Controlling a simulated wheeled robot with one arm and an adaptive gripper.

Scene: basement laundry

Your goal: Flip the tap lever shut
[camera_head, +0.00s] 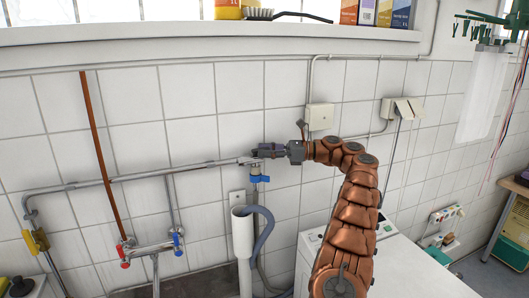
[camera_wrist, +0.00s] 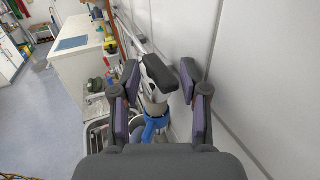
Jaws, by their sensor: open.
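A small tap with a blue lever (camera_head: 259,179) hangs from the end of the wall pipe in the head view. In the wrist view the blue lever (camera_wrist: 152,128) shows low between my fingers, on a grey tap body. My gripper (camera_head: 265,151) is just above the tap in the head view, pointing left along the wall. In the wrist view my gripper (camera_wrist: 165,92) is open, with purple pads to either side of the tap. Whether a finger touches the lever or the tap, I cannot tell. The lever's lower end is partly hidden by my gripper's housing.
A tiled wall (camera_head: 240,90) is close behind my gripper. A horizontal pipe (camera_head: 150,173) runs left of the tap. A white standpipe (camera_head: 242,232) with a grey hose is below. A mixer tap (camera_head: 150,248) is lower left; a white appliance top (camera_head: 405,268) is lower right.

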